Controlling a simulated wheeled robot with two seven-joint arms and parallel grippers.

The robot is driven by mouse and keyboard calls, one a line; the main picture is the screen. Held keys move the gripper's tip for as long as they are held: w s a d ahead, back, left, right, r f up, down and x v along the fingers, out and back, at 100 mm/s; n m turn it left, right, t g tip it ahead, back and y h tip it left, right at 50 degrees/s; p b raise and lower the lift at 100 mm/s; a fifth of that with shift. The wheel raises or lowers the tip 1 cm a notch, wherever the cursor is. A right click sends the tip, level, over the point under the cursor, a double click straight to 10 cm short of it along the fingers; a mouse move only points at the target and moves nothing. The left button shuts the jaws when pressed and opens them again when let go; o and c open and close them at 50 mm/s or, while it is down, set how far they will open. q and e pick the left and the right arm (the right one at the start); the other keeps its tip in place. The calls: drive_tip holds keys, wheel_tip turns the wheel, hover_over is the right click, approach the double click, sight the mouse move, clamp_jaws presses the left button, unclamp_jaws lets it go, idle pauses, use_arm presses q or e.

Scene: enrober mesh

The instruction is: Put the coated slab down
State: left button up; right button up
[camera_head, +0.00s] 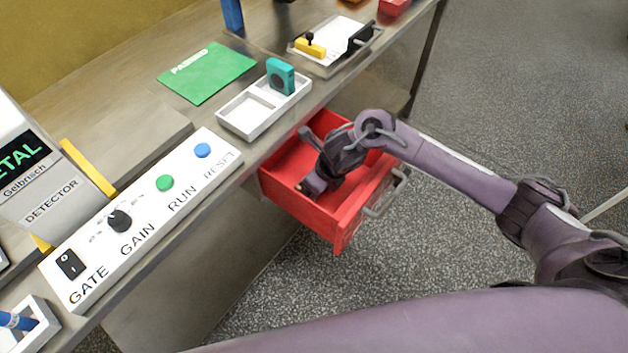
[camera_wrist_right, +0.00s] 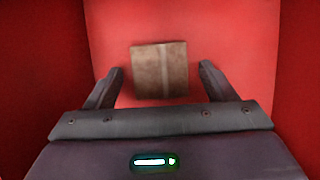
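A brown square slab with a lighter stripe (camera_wrist_right: 160,71) lies on the red floor of the open drawer in the right wrist view. My right gripper (camera_wrist_right: 160,74) is open, with one finger on each side of the slab and a visible gap to both. In the head view my right gripper (camera_head: 312,187) reaches down inside the red drawer (camera_head: 343,232), and the slab is hidden there. How high the fingers are above the drawer floor is hard to tell. My left gripper is not in view.
The counter above the drawer holds a white two-part tray (camera_head: 248,117) with a teal block (camera_head: 281,76), a green PASSED mat (camera_head: 206,72) and a control panel (camera_head: 140,222). A clipboard-like tray (camera_head: 335,45) is further back. The drawer walls stand close around my right gripper.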

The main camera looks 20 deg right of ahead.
drive_tip(key=shift+r, duration=0.1)
drive_tip(key=v, duration=1.2)
drive_tip(key=shift+p, duration=0.3)
